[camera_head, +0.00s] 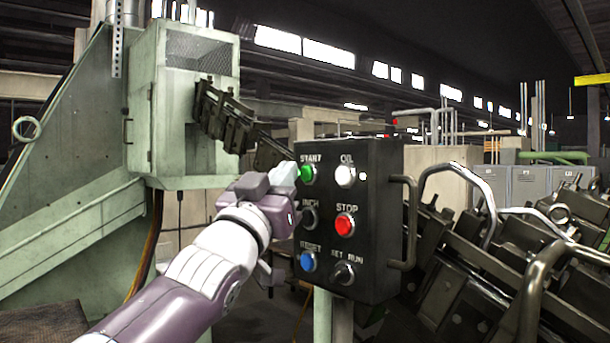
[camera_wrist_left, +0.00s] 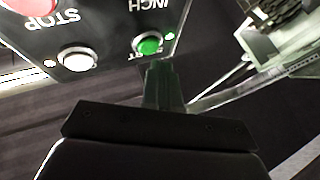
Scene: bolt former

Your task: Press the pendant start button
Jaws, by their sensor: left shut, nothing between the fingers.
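The pendant (camera_head: 385,220) is a dark box on a pale post, with labelled buttons on its face. The green start button (camera_head: 308,173) is at its upper left, under the word START. My left gripper (camera_head: 284,176) is shut and empty, its tips just left of the green button in the head view. In the left wrist view the green start button (camera_wrist_left: 149,44) shows just beyond the tips of the shut fingers (camera_wrist_left: 160,68). I cannot tell whether the tips touch it. My right gripper is in neither view.
Nearby on the pendant are a white OIL button (camera_head: 345,175), a red STOP button (camera_head: 344,225), a blue RESET button (camera_head: 308,262) and black INCH and lower right knobs. A bar handle (camera_head: 410,222) is on its right side. A green machine (camera_head: 165,110) stands left.

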